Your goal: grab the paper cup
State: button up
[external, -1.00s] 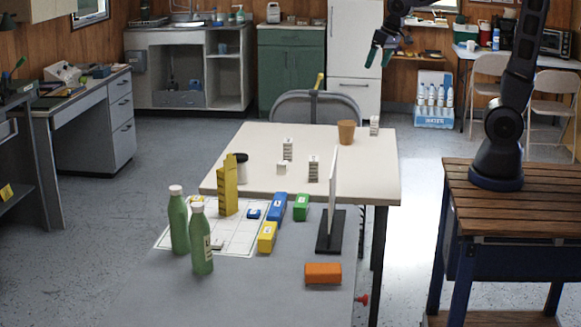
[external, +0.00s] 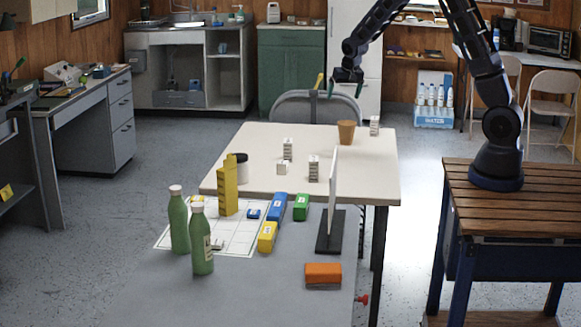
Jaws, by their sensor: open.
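The paper cup (external: 346,133) is a brown cup standing upright on the white table (external: 250,150), near its far right edge. A clear gap shows between the fingertips and the cup's rim.
A small white-and-grey block (external: 374,126) stands just right of the cup. More small blocks (external: 288,149) stand mid-table. A white upright panel (external: 333,190) on a black base is nearer the camera. A chair back (external: 316,105) is behind the table.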

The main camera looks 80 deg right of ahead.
aim_at(346, 131)
jog(key=d+f, duration=0.3)
jog(key=d, duration=0.1)
jog(key=s+d+f+m, duration=0.1)
jog(key=d+f, duration=0.3)
jog(key=d+f+m+g+h, duration=0.1)
jog(key=d+f, duration=0.3)
jog(key=shift+s+f, duration=0.2)
jog(key=shift+x, duration=5.35)
jog(key=shift+s+d, duration=0.15)
jog(key=c, duration=1.1)
